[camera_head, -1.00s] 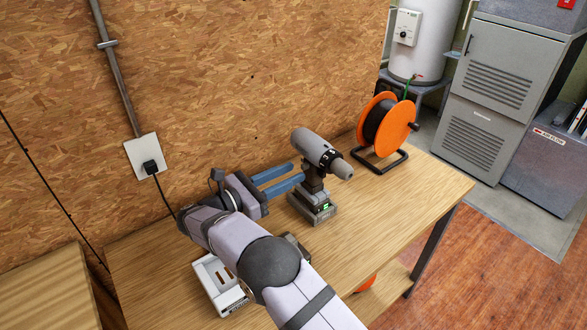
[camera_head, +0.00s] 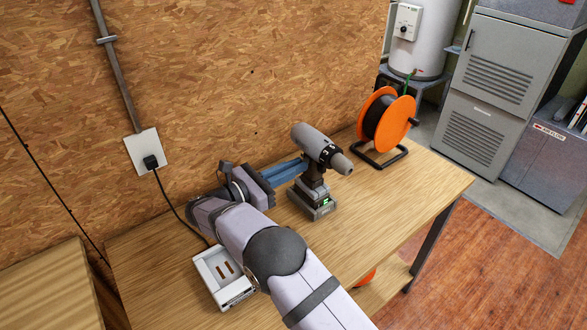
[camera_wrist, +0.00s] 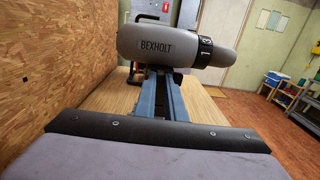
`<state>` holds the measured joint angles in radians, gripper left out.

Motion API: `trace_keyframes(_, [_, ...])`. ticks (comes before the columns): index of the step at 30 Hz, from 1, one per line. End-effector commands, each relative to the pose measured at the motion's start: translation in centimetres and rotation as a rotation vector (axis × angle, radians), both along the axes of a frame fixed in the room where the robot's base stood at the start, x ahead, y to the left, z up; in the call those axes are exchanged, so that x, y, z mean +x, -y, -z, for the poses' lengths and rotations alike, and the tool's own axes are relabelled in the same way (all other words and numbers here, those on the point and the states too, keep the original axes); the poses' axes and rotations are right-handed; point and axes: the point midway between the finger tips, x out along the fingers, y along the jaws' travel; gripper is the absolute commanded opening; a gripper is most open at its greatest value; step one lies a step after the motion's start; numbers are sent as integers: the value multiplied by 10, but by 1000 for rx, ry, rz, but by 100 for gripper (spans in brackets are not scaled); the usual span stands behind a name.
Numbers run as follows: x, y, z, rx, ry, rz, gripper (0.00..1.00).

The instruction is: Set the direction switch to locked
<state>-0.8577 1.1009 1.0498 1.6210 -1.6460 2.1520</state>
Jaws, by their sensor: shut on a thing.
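My gripper (camera_head: 299,168) reaches in from the left at the upper handle, just below the body. Its blue fingers (camera_wrist: 160,80) are close together and shut on the drill near the top of the handle. The direction switch cannot be made out, and the fingers and drill body hide the contact, so its setting does not show.
A white charger (camera_head: 220,277) lies at the bench's front left, partly beside my arm. An orange cable reel (camera_head: 386,118) stands behind and right of the drill. The chipboard wall (camera_head: 230,80) rises behind. The workbench (camera_head: 400,195) is clear on the right.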

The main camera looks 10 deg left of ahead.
Motion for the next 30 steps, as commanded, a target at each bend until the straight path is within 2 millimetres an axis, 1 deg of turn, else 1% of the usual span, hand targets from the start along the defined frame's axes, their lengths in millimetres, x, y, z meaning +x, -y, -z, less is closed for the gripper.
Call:
trace_keyframes(1, [1,1,4,1,2,1,0])
trace_keyframes(5, [3,3,5,1,2,1,0])
trace_keyframes(19, [4,5,0,-1,1,1,0])
trace_keyframes(20, [4,5,0,-1,1,1,14])
trace_keyframes(21, [4,5,0,-1,1,1,24])
trace_keyframes(22, [4,5,0,-1,1,1,30])
trace_keyframes(30, [4,5,0,-1,1,0,30])
